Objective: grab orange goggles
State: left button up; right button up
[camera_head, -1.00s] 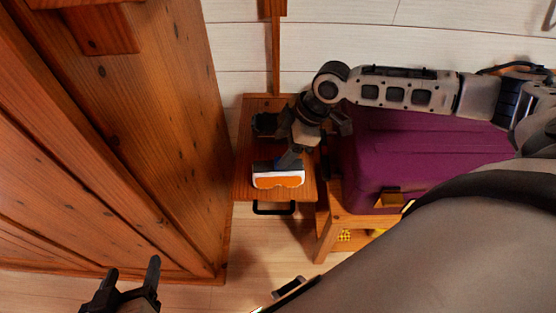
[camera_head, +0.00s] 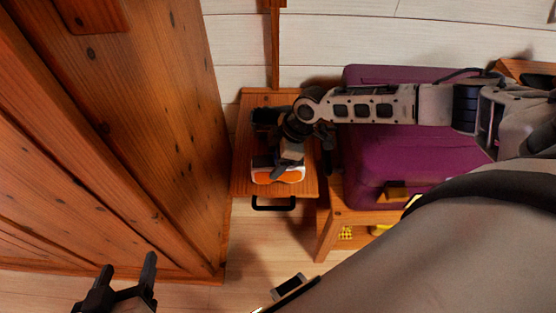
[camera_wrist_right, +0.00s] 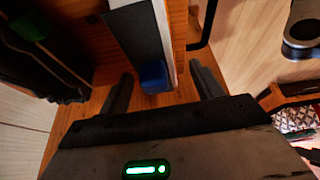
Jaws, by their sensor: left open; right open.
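The orange goggles (camera_head: 280,177), with a white frame, lie on the small wooden nightstand (camera_head: 240,180) near its front edge. My right gripper (camera_head: 289,163) is open over the goggles and hides their upper part in the head view. In the right wrist view, the goggles' white frame and dark strap (camera_wrist_right: 140,38) show between the two open fingers of the gripper (camera_wrist_right: 161,75), with a blue patch at the strap's near end. I cannot tell whether the fingers touch them. My left gripper (camera_head: 128,265) is open and empty at the lower left, far from the goggles.
A dark object (camera_head: 262,119) stands at the back of the nightstand. A black handle (camera_head: 273,204) juts from its front. A tall wooden cabinet (camera_head: 150,130) is close on the left. A purple suitcase (camera_head: 385,165) lies on a wooden bench (camera_head: 335,215) at right.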

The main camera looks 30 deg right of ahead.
aim_at(271, 163)
jog(key=x, duration=0.3)
jog(key=shift+f+b, duration=0.3)
jog(key=shift+f, duration=0.05)
jog(key=c, duration=1.1)
jog(key=shift+r, duration=0.1)
jog(key=shift+c, duration=0.2)
